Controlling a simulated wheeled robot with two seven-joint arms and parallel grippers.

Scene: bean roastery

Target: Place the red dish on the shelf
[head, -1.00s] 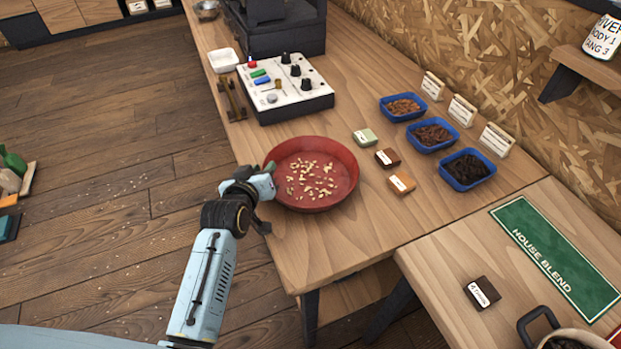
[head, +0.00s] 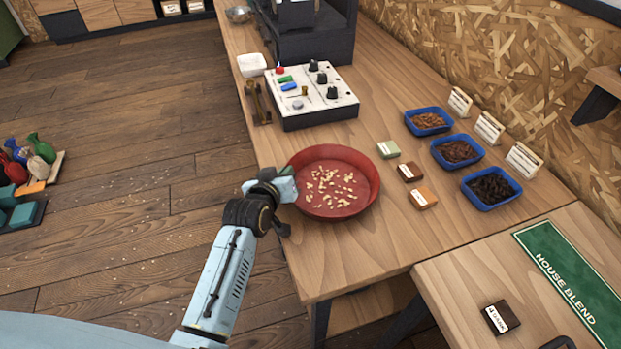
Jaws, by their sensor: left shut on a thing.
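The red dish (head: 362,207) is a round, shallow bowl with pale beans scattered over its bottom. It is at the near left edge of the wooden table (head: 300,262). My left gripper (head: 287,187) is at the dish's left rim and is shut on it. The fingertips are partly hidden at the rim. I cannot tell whether the dish touches the table or is slightly above it. A shelf (head: 604,80) on a dark bracket shows partly at the right edge, on the wall. My right gripper is not in view.
A control box (head: 312,97) with knobs stands behind the dish. Small labelled blocks, such as the orange one (head: 423,198), lie to its right. Blue trays of beans (head: 490,203) stand farther right with cards behind. A green House Blend mat (head: 571,280) lies on the nearer table.

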